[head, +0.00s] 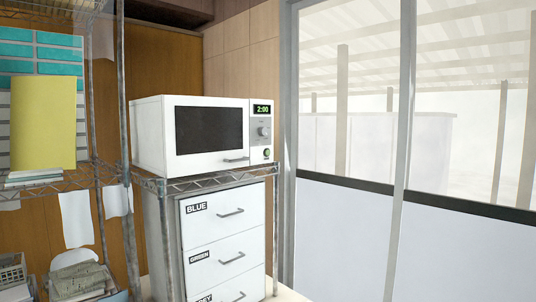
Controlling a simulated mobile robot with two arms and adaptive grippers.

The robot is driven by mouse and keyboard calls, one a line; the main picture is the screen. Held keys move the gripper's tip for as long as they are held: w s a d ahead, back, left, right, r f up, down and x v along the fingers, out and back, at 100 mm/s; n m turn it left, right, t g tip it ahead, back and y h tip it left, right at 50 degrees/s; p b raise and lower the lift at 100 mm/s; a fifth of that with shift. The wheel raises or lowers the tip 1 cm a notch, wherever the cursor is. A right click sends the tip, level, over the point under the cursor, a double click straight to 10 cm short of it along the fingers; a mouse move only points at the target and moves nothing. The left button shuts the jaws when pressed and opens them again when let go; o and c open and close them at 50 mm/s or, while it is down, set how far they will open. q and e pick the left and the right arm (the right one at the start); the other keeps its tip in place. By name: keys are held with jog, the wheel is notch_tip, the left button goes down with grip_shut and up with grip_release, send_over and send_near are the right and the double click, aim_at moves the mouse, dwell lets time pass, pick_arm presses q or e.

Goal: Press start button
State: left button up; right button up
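A white microwave (160,135) stands on a wire rack shelf in the middle of the head view, with its door shut. Its control panel is on the right of its front. The display (262,109) reads 2:00 in green. A round knob (263,132) sits below the display. A small round button with a green tint (267,154) is near the panel's bottom; it looks like the start button. Neither of my grippers is in view.
Under the microwave is a white drawer cabinet (226,254) with labelled drawers, all shut. A wire shelf at left holds a yellow folder (43,122) and papers. A large window (350,120) is at right.

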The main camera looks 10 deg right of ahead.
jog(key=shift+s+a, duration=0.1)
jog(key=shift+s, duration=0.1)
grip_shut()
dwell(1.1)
